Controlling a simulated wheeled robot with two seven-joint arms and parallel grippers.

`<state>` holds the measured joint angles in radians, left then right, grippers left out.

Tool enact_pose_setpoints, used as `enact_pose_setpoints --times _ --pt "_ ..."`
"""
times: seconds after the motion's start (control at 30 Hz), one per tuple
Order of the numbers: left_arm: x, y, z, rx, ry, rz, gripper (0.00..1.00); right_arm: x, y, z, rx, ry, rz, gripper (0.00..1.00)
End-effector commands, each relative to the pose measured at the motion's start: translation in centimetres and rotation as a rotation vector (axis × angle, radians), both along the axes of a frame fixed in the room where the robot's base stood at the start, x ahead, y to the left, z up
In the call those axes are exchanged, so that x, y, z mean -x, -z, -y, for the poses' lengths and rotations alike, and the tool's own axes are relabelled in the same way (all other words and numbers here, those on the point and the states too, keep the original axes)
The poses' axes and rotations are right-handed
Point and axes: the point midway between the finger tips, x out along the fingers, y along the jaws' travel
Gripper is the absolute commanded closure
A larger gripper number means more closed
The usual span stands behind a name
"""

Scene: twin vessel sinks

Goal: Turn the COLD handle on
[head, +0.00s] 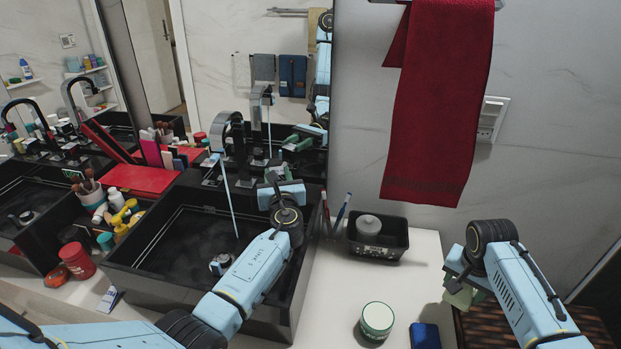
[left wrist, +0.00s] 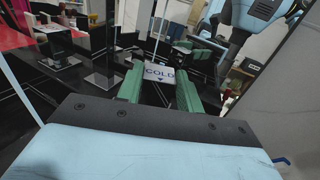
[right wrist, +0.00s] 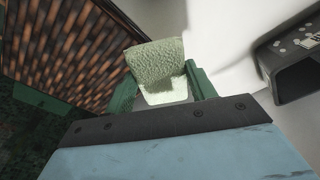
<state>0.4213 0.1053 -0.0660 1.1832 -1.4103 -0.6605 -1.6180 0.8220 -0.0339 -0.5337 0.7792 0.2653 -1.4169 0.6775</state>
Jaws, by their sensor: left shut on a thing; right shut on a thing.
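The COLD handle (left wrist: 158,73) shows its white label with blue letters in the left wrist view, between the green fingers of my left gripper (head: 272,179). The gripper is shut on it beside the black tap (head: 229,128); in the head view my wrist largely hides the handle. A thin pale stream of water (head: 230,205) falls from the tap into the black vessel sink (head: 180,245). My right gripper (head: 457,288) is shut on a pale green, rough-textured block (right wrist: 157,65), apart from the sink, over the right end of the counter.
A black tray (head: 378,240) with a grey round item stands right of the sink. A red towel (head: 437,100) hangs above. Bottles and red boxes crowd the left.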

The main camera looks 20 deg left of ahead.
Motion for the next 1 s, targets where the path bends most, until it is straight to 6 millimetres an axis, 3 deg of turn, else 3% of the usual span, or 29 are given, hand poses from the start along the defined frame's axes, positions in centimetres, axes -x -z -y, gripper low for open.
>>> enact_pose_setpoints --times 0.47,0.5,0.67,1.0 --pt "-0.07 -0.02 0.16 0.000 -0.069 0.000 0.86 -0.01 0.50 -0.01 0.000 0.000 0.000 0.66" --pt "-0.07 -0.01 0.16 0.000 -0.069 0.000 0.62 -0.01 0.50 -0.01 0.000 0.000 0.000 0.66" --pt "-0.06 -0.01 0.15 0.000 -0.069 0.000 0.42 0.00 0.51 -0.01 0.000 0.000 0.000 0.66" --pt "0.17 0.01 0.36 0.000 -0.068 0.000 0.42 -0.01 0.41 -0.01 0.000 0.000 0.000 0.66"
